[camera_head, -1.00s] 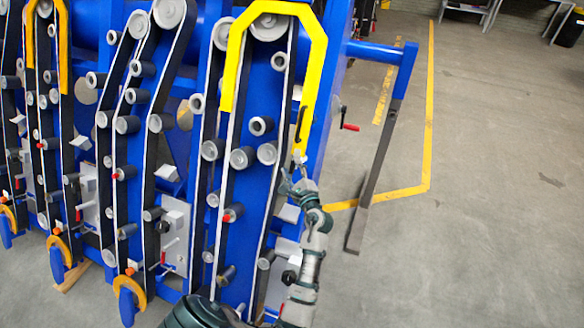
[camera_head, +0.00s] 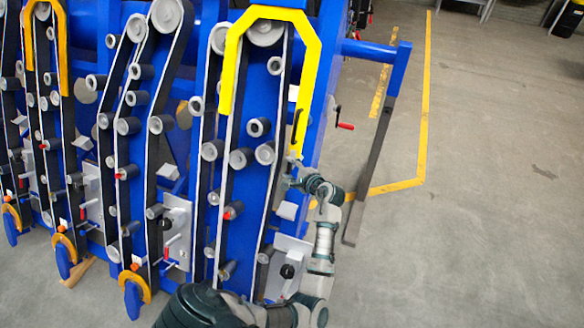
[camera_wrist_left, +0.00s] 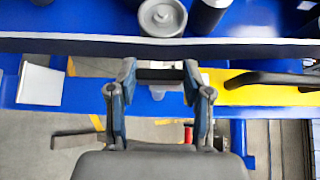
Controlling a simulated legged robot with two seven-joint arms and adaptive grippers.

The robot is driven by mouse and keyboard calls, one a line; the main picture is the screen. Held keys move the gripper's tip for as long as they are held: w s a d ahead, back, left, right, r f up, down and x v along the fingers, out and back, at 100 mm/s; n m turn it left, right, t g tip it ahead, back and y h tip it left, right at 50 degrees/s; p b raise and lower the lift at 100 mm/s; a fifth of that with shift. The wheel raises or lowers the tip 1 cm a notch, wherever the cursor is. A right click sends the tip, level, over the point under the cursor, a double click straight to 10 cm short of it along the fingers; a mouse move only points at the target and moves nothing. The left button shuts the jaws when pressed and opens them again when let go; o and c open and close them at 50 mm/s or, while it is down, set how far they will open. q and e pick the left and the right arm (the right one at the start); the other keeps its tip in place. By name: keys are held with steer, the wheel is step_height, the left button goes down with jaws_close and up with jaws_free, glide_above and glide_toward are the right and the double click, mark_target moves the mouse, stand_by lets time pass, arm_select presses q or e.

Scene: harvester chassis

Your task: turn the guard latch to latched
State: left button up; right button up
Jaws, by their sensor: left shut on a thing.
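My left gripper (camera_head: 292,181) is at the lower end of the yellow guard (camera_head: 312,75), on the right side of the blue chassis. In the left wrist view, its two fingers (camera_wrist_left: 159,78) are closed on the ends of a short dark bar (camera_wrist_left: 160,74), which looks like the guard latch. A small grey bracket (camera_wrist_left: 158,91) shows just below the bar. The yellow guard (camera_wrist_left: 250,92) with its black handle (camera_wrist_left: 275,78) lies right beside the right finger. In the head view the latch is mostly hidden by the gripper. My right gripper is not in view.
Rollers (camera_head: 258,127) and belts cover the chassis face left of the gripper. A red-handled crank (camera_head: 345,126) sticks out above right. A blue arm with a dark bar (camera_head: 372,165) hangs at the right.

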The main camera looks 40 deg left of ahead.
arm_select(q)
steer(key=shift+s+a+f, duration=0.1)
steer(key=shift+f, duration=0.05)
steer(key=o, duration=1.2)
steer(key=shift+c, duration=0.2)
steer(key=shift+a, duration=0.15)
